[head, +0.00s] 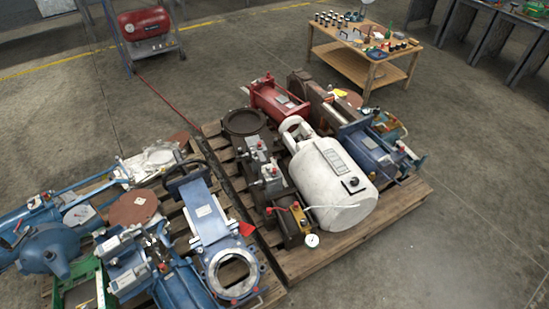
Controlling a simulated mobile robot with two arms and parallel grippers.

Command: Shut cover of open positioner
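Neither of my grippers is in view. Two pallets of industrial parts stand on the floor. On the left pallet (262,296), a pale silver housing (158,156) lies near the back edge; I cannot tell whether it is a positioner with its cover open. A blue-and-grey unit (130,272) with small fittings sits near the front of that pallet. On the right pallet (420,190), a blue actuator (365,150) has small red and green parts at its right end (398,130). The open positioner and its cover cannot be made out with certainty at this size.
A large white cylinder (325,180) and a red actuator (275,98) crowd the right pallet. A blue gate valve (210,220) lies on the left one. Behind are a wooden table (345,62) and red machine (150,35). The floor at right (480,200) is clear.

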